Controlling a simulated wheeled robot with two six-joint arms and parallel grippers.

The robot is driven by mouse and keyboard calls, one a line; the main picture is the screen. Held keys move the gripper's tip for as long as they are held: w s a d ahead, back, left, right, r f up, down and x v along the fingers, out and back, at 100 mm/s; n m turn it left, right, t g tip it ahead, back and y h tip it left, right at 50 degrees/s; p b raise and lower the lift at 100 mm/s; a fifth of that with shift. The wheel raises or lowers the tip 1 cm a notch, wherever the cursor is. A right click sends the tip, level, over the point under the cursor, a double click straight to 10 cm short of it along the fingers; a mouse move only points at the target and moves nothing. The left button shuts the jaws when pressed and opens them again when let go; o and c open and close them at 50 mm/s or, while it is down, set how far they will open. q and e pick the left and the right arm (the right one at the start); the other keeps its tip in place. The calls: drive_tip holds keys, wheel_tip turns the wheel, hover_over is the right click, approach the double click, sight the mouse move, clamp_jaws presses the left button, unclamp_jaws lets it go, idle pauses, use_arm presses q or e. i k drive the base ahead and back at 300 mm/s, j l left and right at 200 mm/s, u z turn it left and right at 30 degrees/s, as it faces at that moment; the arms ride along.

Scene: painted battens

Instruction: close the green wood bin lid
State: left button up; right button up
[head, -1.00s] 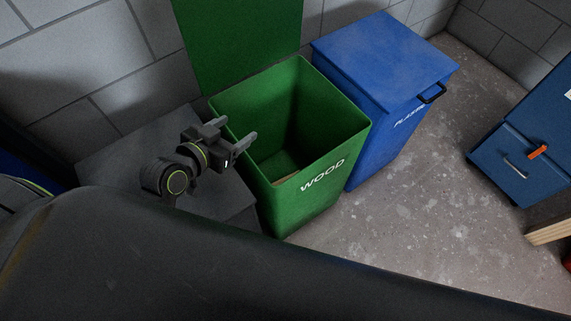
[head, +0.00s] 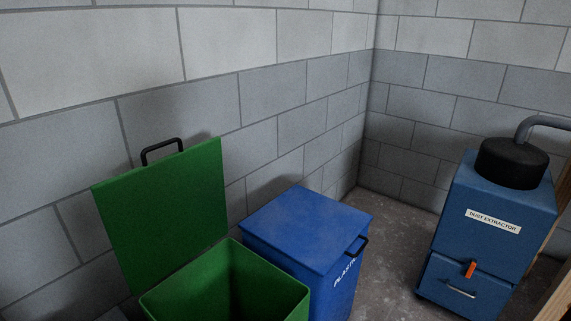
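The green wood bin (head: 296,300) is at the bottom of the head view, cut off by the lower edge, so its label and front are out of view. Its green lid (head: 165,215) stands open and upright behind the bin, close to the block wall. A black handle (head: 161,148) sits on the lid's top edge. Neither of my grippers is in view.
The blue plastic bin (head: 307,229) stands shut just right of the green bin. A blue dust extractor (head: 491,230) with an orange latch stands at the right. Grey block walls (head: 310,75) close off the back. Floor (head: 393,235) shows between the blue bin and the extractor.

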sight(156, 216)
drive_tip(key=k+l, duration=0.65)
drive_tip(key=k, duration=0.1)
